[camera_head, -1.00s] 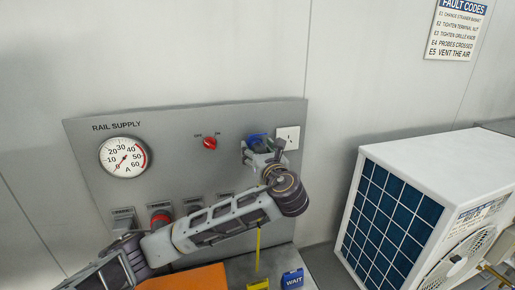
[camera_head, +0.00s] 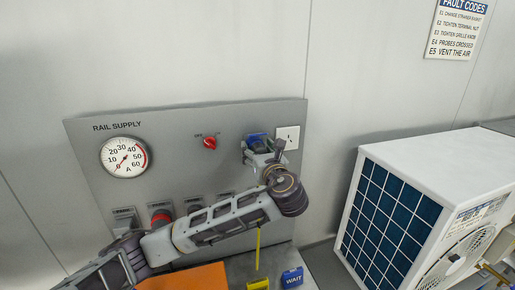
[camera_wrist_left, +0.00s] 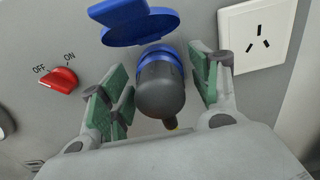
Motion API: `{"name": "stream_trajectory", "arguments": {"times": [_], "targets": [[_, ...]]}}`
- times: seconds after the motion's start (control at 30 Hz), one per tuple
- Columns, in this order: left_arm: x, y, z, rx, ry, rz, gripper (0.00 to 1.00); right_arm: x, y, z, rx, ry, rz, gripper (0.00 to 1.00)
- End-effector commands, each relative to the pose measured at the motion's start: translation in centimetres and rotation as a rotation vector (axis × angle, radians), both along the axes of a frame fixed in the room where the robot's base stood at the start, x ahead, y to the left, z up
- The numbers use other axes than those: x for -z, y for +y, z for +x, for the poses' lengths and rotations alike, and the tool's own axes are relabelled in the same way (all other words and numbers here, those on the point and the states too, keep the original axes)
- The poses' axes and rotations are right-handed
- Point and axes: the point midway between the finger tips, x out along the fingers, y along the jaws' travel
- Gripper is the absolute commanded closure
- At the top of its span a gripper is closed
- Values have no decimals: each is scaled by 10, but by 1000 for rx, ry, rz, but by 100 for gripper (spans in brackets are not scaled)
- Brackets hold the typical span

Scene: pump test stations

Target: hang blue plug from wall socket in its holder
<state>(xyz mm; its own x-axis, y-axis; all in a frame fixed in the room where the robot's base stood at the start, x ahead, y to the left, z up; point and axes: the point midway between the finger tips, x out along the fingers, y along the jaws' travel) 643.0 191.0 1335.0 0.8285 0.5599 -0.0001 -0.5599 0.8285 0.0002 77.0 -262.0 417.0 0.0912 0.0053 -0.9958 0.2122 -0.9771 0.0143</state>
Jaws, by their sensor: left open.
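The blue plug (camera_wrist_left: 161,88) has a dark grey body and a blue collar. In the left wrist view it is at the wall panel, just below a raised blue flap (camera_wrist_left: 140,24). My left gripper (camera_wrist_left: 158,68) is open, with its green-padded fingers on either side of the plug body and gaps visible. In the head view my left gripper (camera_head: 262,147) is at the panel's right part and partly hides the plug. A white wall socket (camera_wrist_left: 257,38) with three bare slots is to the right. I cannot make out the plug's holder. My right gripper is not in view.
The grey panel (camera_head: 80,140) carries a round gauge (camera_head: 124,157) and a red switch (camera_head: 210,143). A white unit with a blue grille (camera_head: 390,212) stands at right. A blue WAIT block (camera_head: 292,278) and a yellow piece (camera_head: 258,285) are below my arm.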

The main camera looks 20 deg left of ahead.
Motion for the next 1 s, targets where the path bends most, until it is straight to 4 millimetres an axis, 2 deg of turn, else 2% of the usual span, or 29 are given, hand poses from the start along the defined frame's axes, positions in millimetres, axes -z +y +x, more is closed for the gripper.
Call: {"name": "stream_trajectory", "arguments": {"times": [0.53,1.0], "targets": [[0,0,0,0,0,0,39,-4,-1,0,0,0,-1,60],[0,0,0,0,0,0,99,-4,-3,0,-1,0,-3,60]]}}
